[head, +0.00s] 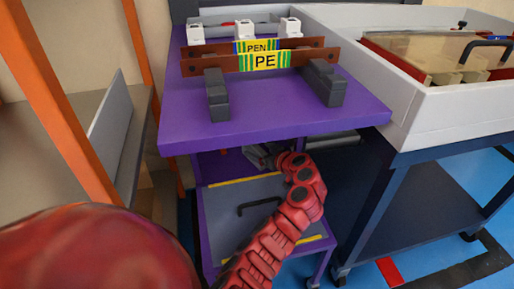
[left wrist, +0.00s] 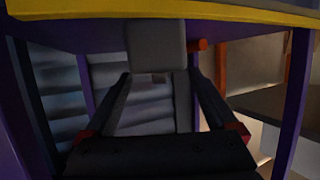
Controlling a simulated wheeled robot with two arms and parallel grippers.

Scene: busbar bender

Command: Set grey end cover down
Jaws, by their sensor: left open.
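My left gripper (head: 262,155) is under the front edge of the purple tabletop, partly hidden by it. In the left wrist view its two dark fingers (left wrist: 160,80) are spread apart with nothing clasped. A plain grey block (left wrist: 156,46), which looks like the grey end cover, shows just past the fingertips, centred between them. An orange-red rod end (left wrist: 197,45) is at its right side. I cannot make out the block in the head view. My right gripper is not in view.
Below the purple tabletop (head: 180,132) is a grey panel (head: 222,222) with a black handle and yellow strips. On top are brown bars (head: 215,64) with yellow PE labels and dark blocks (head: 217,95). A white-walled cart (head: 405,110) stands at right, orange posts (head: 55,95) at left.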

